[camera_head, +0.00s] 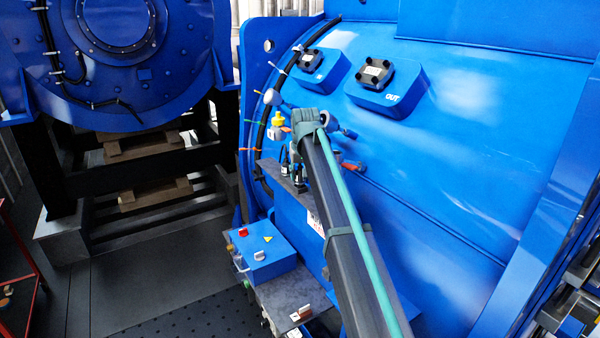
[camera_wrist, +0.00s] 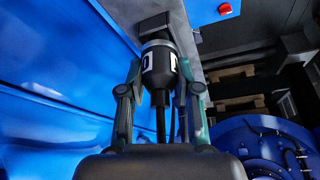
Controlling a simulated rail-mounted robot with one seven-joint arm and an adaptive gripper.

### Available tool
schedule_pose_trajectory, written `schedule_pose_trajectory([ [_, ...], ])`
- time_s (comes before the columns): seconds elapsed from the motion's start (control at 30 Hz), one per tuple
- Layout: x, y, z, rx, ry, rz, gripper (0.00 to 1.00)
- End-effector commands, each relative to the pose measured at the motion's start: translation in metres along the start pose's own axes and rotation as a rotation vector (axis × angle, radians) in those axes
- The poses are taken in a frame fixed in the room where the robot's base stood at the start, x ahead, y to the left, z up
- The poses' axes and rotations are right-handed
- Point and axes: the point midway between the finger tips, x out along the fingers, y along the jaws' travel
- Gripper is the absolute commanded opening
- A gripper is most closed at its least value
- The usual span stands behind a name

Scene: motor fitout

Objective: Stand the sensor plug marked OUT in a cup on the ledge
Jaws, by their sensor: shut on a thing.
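My gripper (camera_wrist: 160,70) is shut on a black sensor plug (camera_wrist: 157,78) in the wrist view. White label patches show on the plug; one dark letter looks like an O, but the full marking cannot be read. Dark cable runs from the plug toward the wrist. In the head view the ledge (camera_head: 272,172) is partly hidden behind my arm, and the plug is not clearly visible.
The blue motor housing (camera_head: 470,130) rises behind the ledge, with a pad marked OUT (camera_head: 391,99) and another pad (camera_head: 318,76). Yellow- and orange-marked fittings and a black cable line its left edge. A blue box (camera_head: 268,268) with coloured parts stands below. A red button (camera_wrist: 225,9) shows in the wrist view.

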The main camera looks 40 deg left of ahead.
Motion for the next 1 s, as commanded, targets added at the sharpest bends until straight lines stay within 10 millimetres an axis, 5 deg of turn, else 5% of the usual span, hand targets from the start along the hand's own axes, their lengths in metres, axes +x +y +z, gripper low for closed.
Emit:
schedule_pose_trajectory([
  [0.37,0.0081,0.0,0.0034,0.0,0.001,0.0,0.0],
  [0.4,0.0082,0.0,0.0034,0.0,0.001,0.0,0.35],
  [0.57,0.0078,-0.0001,0.0031,0.0,0.001,0.0,0.61],
  [1.0,0.0011,0.0,0.0033,0.0,0.0,0.0,0.62],
])
